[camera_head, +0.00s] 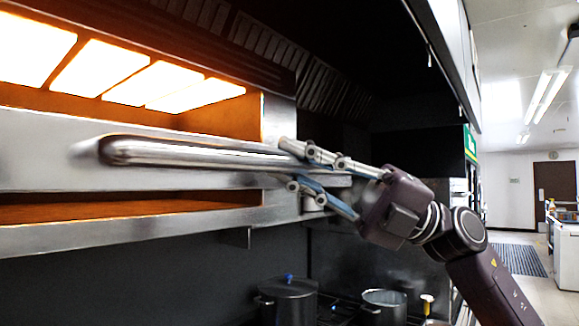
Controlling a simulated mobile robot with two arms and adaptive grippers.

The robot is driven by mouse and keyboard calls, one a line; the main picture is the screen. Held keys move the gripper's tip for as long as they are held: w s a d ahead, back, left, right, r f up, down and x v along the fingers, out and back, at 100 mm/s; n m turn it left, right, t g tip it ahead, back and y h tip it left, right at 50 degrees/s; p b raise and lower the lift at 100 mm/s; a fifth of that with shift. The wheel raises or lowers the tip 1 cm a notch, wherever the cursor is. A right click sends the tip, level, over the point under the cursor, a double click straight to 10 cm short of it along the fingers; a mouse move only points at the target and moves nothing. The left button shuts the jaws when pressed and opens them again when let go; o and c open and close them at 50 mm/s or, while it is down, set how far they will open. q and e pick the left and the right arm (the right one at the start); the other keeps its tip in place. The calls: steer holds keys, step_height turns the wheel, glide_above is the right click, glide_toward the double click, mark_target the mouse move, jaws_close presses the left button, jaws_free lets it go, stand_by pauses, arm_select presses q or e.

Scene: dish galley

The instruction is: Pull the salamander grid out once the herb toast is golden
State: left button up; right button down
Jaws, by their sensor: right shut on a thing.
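The salamander (280,118) fills the left of the view, its heating panels (100,68) glowing bright yellow-white over an orange-lit cavity. A long horizontal steel handle bar (190,153) runs across its steel front panel. My right gripper (288,164) comes in from the right and is shut on the right end of this bar, one finger above and one below. I cannot see the grid's surface or the herb toast; the front panel hides the inside of the cavity. My left gripper is not in view.
Below the salamander, a dark lidded pot (287,302) and an open steel pot (384,305) stand on the stove. A dark hood hangs above. Open floor (550,297) and a white counter (567,255) lie to the right, with a door (555,187) at the back.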

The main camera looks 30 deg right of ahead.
steer(key=c, duration=1.8)
jaws_free()
steer(key=shift+s+d, duration=0.1)
steer(key=v, duration=1.2)
